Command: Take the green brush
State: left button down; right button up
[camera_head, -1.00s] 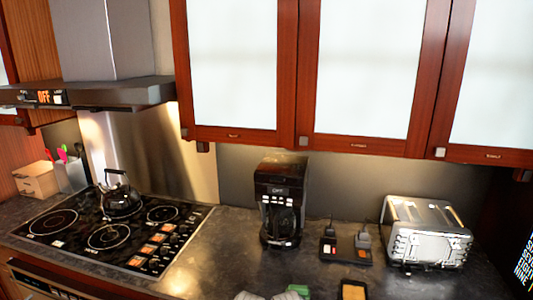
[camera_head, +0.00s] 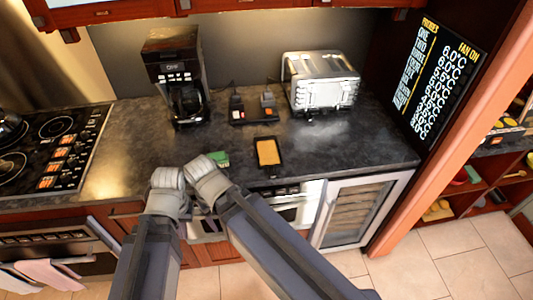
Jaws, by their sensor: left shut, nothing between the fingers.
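A small green thing (camera_head: 219,158) lies on the counter near its front edge, partly hidden behind my grippers. It may be the green brush, but its shape is too small to tell. My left gripper (camera_head: 168,178) is shut and empty at the counter's front edge, just left of the green thing. My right gripper (camera_head: 205,170) is beside the left one, just in front of the green thing in the picture. Its fingers are not clear, and I cannot tell whether it touches anything.
A black item with a yellow face (camera_head: 268,152) lies right of the grippers. A coffee maker (camera_head: 175,75), a small black device (camera_head: 252,112) and a toaster (camera_head: 321,82) stand behind. The cooktop (camera_head: 45,150) is at left, a shelf (camera_head: 480,185) at right. The counter's right part is clear.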

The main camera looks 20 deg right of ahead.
aim_at(221, 158)
jog(key=z, duration=1.25)
jog(key=j+u, duration=0.1)
jog(key=j, duration=0.6)
jog(key=i+j+u, duration=0.1)
jog(key=j, duration=0.55)
jog(key=i, duration=0.05)
